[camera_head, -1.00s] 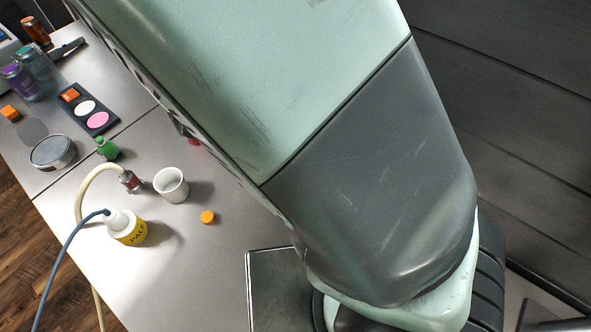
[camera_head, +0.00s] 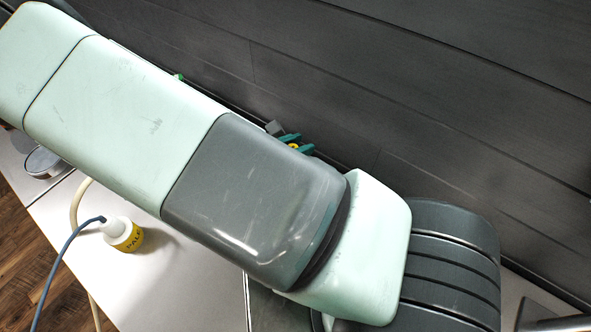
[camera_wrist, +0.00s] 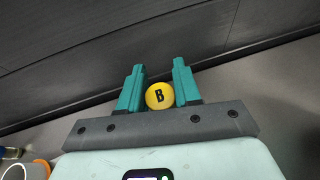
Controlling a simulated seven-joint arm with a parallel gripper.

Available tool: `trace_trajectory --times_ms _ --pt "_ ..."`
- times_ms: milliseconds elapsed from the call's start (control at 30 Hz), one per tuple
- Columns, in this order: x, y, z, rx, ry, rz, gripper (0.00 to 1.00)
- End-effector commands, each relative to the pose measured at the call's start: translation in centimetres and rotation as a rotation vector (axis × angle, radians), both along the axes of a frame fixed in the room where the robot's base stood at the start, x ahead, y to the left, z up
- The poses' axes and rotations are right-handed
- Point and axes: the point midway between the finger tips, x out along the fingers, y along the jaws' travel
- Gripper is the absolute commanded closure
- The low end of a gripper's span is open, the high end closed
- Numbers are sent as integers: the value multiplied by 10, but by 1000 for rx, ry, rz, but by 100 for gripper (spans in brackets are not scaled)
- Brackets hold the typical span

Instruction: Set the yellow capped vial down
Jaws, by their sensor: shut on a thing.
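The yellow cap of the vial (camera_wrist: 159,96), marked with a black B, shows between the two teal fingers of my gripper (camera_wrist: 159,68) in the wrist view. The fingers are shut on the vial. Its body below the cap is hidden. In the head view, a bit of the yellow cap (camera_head: 293,146) and the teal fingertips (camera_head: 299,143) show just past my arm, in front of the dark wall. I cannot tell whether the vial touches the worktop (camera_wrist: 275,80).
A dark panelled wall (camera_head: 420,100) runs close behind my gripper. A white cup (camera_wrist: 14,173) shows at the wrist view's lower left corner.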

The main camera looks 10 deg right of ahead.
Motion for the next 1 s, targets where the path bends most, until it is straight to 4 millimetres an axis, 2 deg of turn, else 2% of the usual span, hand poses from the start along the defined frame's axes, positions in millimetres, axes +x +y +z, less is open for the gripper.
trace_trajectory --times_ms 100,267,500,933,967,1000 --pt "0 0 -20 -2 2 1 97" --pt "0 0 -34 -1 2 1 97" --pt "0 0 -68 -2 1 -1 97" --pt "0 0 -75 1 -1 0 97" --pt "0 0 -75 1 -1 0 66" --pt "0 0 -75 1 0 0 60"
